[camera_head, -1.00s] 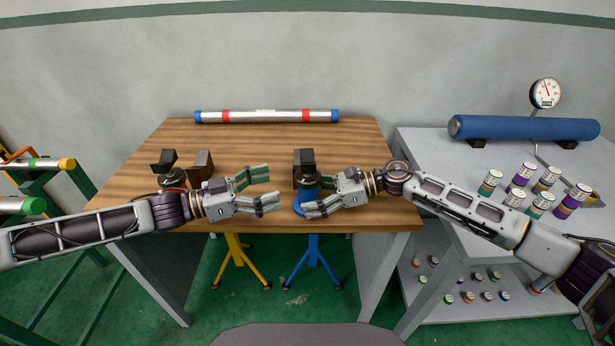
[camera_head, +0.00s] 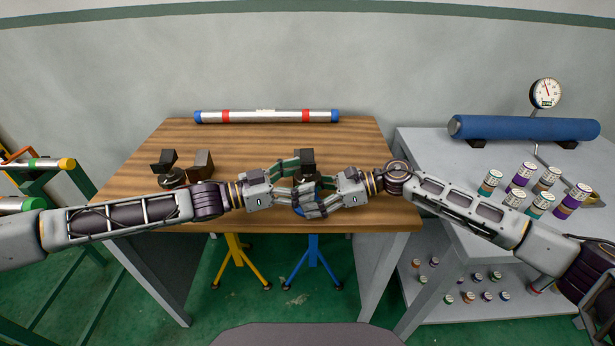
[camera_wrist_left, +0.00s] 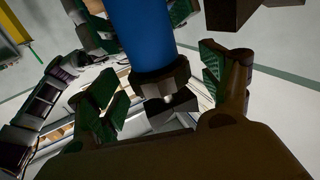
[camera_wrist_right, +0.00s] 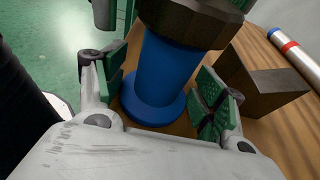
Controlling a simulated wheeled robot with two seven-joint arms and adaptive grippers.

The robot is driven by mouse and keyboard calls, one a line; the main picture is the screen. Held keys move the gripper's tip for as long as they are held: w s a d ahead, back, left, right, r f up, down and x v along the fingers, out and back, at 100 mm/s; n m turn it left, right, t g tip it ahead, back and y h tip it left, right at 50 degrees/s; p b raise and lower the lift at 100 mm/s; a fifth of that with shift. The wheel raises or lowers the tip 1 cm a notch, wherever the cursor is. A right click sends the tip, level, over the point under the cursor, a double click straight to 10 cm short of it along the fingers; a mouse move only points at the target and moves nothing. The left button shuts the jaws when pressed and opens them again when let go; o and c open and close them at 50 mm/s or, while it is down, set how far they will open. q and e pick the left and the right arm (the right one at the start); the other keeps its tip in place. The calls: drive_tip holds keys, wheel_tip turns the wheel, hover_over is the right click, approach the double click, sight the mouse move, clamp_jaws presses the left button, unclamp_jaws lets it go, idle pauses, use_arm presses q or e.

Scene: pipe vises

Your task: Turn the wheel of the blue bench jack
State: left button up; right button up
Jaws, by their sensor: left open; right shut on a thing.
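The blue bench jack stands near the table's front, right of centre. Its dark jaw block (camera_head: 305,160) shows above my grippers in the head view. Its blue column (camera_wrist_right: 160,70) rises from a round foot in the right wrist view, with a dark many-sided collar (camera_wrist_right: 195,20), seemingly the wheel, on top. My right gripper (camera_wrist_right: 160,95) is shut on the blue column, a finger on each side, below the collar. My left gripper (camera_wrist_left: 160,92) is open, its fingers apart on either side of the collar (camera_wrist_left: 160,80). I cannot tell whether they touch it.
A second dark-topped jack (camera_head: 170,170) and a brown block (camera_head: 201,163) stand on the left of the table. A silver pipe (camera_head: 265,116) lies at the back. A grey bench at right holds a blue cylinder (camera_head: 525,128) and several small cans. The middle-back tabletop is clear.

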sight(313, 177)
use_arm(q)
drive_tip(key=shift+x, duration=1)
drive_tip(key=c, duration=1.1)
drive_tip(key=shift+o, duration=0.2)
drive_tip(key=shift+s+d+r+n+t+y, duration=0.1)
drive_tip(key=shift+s+d+n+t+y, duration=0.25)
drive_tip(key=shift+t, duration=0.35)
drive_tip(key=shift+s+d+n+t+y, duration=0.15)
drive_tip(key=shift+d+n+t, duration=0.2)
drive_tip(key=shift+n+t, duration=0.3)
drive_tip(key=shift+w+a+f+n+t+y, duration=0.1)
drive_tip(key=shift+a+n+t+y, duration=0.05)
drive_tip(key=shift+n+t+y, duration=0.3)
drive_tip(key=shift+w+a+f+n+t+y, duration=0.1)
drive_tip(key=shift+a+f+n+t+y, duration=0.05)
drive_tip(key=shift+n+t+y, duration=0.3)
drive_tip(key=shift+w+a+n+t+y, duration=0.3)
drive_tip(key=shift+a+t+y, duration=0.15)
drive_tip(key=shift+t, duration=0.2)
idle(1.0)
